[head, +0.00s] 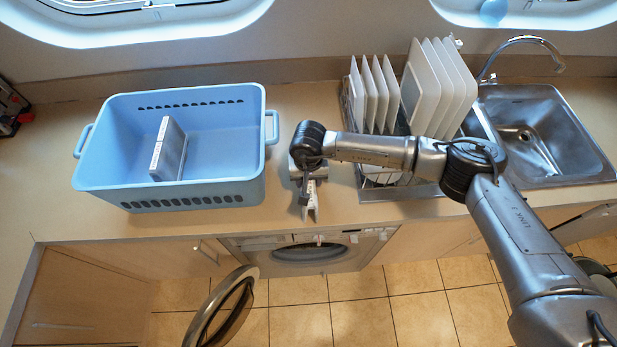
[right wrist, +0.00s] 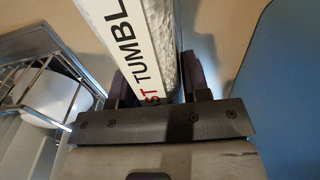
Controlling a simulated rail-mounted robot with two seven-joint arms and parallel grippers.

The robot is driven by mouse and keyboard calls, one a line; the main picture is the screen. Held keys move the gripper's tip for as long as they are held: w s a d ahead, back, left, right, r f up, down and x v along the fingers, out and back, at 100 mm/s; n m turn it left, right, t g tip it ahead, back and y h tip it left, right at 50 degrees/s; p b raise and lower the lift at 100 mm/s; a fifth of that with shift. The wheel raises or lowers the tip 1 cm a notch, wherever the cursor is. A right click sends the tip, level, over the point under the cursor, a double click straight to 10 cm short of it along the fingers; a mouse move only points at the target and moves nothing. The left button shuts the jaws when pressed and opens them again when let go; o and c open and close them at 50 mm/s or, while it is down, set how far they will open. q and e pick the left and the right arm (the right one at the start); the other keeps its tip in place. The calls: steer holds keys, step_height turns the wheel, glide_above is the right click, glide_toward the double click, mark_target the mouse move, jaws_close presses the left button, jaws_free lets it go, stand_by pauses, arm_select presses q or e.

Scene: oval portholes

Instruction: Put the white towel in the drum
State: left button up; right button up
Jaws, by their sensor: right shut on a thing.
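My right gripper (head: 308,192) is at the counter's front edge, right of the blue basket and above the washing machine. It is shut on a stiff, flat white thing, which I take to be the white towel (head: 312,207). In the right wrist view the towel (right wrist: 140,50) is pinched between the fingers, with a white printed band and a pale mottled side. The washing machine's drum opening (head: 308,253) sits under the counter, its inside mostly hidden. Its round door (head: 225,308) hangs open to the left. My left gripper is not in view.
The blue basket (head: 231,188) holds a grey slab with a white printed edge (head: 170,150). A dish rack (head: 385,176) with white plates stands right of the gripper, beside the sink (head: 535,130). The tiled floor (head: 300,325) before the machine is clear.

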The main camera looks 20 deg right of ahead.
steer(key=o, duration=1.1)
steer(key=shift+r, duration=0.15)
step_height(320, 180, up, 11)
steer(key=b, duration=0.3)
steer(key=shift+r, duration=0.5)
